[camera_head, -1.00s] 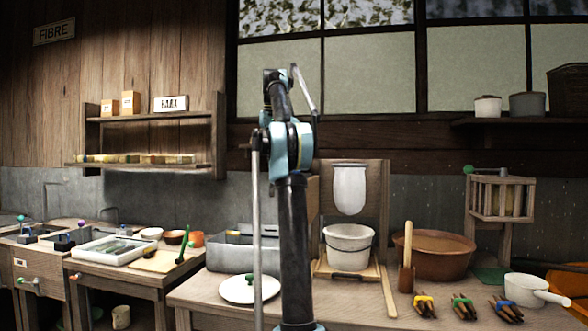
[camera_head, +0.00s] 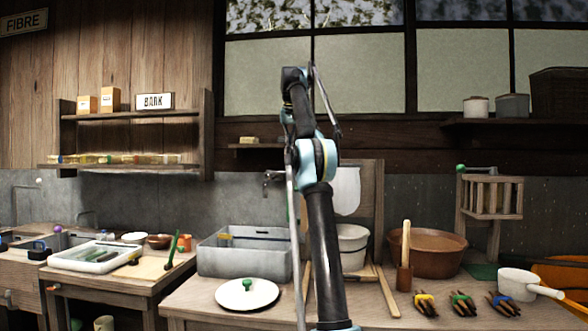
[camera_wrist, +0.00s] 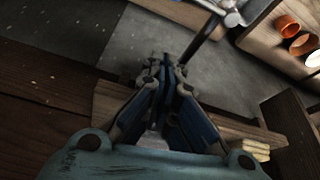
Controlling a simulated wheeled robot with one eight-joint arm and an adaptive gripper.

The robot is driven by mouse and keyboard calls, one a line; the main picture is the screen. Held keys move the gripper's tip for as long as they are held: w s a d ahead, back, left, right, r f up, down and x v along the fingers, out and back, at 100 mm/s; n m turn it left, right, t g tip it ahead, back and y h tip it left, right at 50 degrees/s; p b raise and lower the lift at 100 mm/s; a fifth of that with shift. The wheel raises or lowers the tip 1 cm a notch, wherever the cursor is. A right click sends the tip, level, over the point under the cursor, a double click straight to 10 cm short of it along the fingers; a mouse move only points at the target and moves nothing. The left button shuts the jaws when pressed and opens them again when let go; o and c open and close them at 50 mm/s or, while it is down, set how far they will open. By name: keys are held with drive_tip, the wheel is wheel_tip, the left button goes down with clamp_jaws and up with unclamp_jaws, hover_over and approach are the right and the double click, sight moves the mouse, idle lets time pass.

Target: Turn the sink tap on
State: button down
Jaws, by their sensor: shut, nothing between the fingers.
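A dark metal tap (camera_head: 272,178) sticks out from the grey back wall in the head view, above a grey rectangular basin (camera_head: 238,262). Part of it is close behind my arm. I cannot tell whether its handle is on or off, and no water shows. A thin curved spout (camera_head: 86,216) also rises at the left bench. My gripper (camera_wrist: 160,65) shows in the wrist view with its fingers shut and empty. A dark bar (camera_wrist: 207,38) runs just beyond the fingertips; I cannot tell what it belongs to. In the head view my arm hides the gripper.
A white lid (camera_head: 247,296) with a green knob lies on the front bench. A white bucket (camera_head: 353,250) and a brown basin (camera_head: 430,250) stand right of my arm. A small wooden shelf (camera_head: 258,147) sits on the wall above the tap.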

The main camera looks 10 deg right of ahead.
drive_tip(key=shift+f, duration=0.1)
wheel_tip(320, 180, down, 10)
drive_tip(key=shift+s, duration=0.25)
idle(1.0)
